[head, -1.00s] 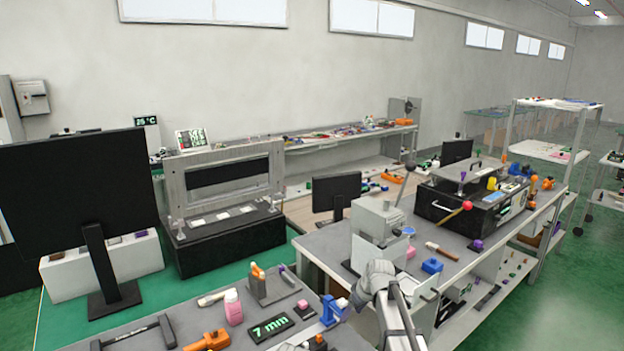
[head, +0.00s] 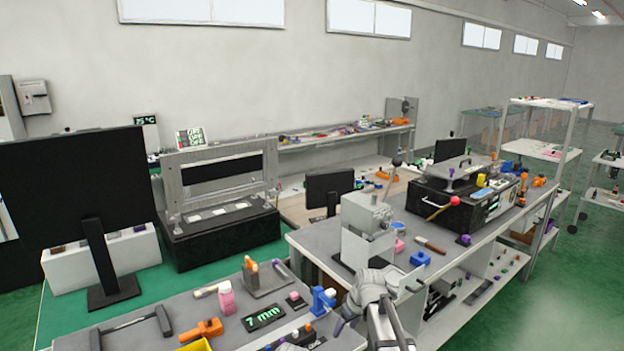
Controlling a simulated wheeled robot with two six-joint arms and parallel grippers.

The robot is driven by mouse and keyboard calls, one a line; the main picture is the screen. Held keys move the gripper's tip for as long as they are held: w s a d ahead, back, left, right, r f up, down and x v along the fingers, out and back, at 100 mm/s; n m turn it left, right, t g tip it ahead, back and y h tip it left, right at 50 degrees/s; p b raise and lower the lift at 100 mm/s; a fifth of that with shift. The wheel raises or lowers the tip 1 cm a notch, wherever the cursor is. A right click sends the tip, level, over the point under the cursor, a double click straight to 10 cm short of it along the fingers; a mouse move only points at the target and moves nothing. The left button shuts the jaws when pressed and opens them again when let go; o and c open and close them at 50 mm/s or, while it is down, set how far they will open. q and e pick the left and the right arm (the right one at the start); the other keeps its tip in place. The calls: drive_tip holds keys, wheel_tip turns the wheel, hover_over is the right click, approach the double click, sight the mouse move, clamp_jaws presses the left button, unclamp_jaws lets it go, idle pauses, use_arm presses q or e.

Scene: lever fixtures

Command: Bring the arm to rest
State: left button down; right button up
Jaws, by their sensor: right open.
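My right gripper (head: 347,318) is open and empty at the lower middle of the head view, its arm coming up from the bottom edge. It hangs over the gap between the near bench and the grey bench, just in front of a grey lever fixture (head: 366,212). That fixture's lever stands up, tilted slightly right, with a dark knob (head: 397,161). The gripper is apart from this lever. A second lever with a red knob (head: 455,201) slants upward at the front of a black box fixture (head: 470,195). My left gripper is not in view.
The near bench holds a blue clamp-like part (head: 323,300), a pink bottle (head: 226,298), an orange part (head: 203,329) and a "7 mm" display (head: 263,317). A large monitor (head: 75,205) stands left. Green floor (head: 590,270) is open at right.

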drive_tip(key=s+a+m+g+h, duration=0.1)
drive_tip(key=s+a, duration=0.1)
drive_tip(key=s, duration=1.2)
drive_tip(key=s+a+m+g+h, duration=0.2)
drive_tip(key=s, duration=1.2)
drive_tip(key=shift+s+f+h, duration=0.3)
drive_tip(key=shift+s+f, duration=0.1)
drive_tip(key=shift+f, duration=0.05)
